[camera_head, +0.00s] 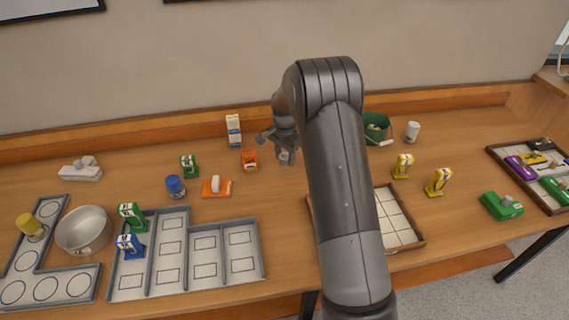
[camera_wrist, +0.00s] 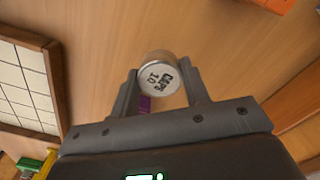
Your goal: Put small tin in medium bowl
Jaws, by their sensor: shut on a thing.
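My gripper (camera_head: 275,145) is raised above the middle of the wooden table, towards the back. In the wrist view my gripper (camera_wrist: 158,88) is shut on a small tin (camera_wrist: 159,75). The tin is a short silver cylinder with a pale round face printed "Caps 10". In the head view the tin (camera_head: 286,157) shows only in part below the fingers. The silver-grey bowl (camera_head: 84,230), the likely medium bowl, stands at the table's left front, well away from my gripper. It looks empty.
Grey compartment trays (camera_head: 255,262) lie at the left front beside the bowl. Green boxes (camera_head: 189,166), a blue jar (camera_head: 175,186) and an orange box (camera_head: 249,159) stand left of my gripper.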

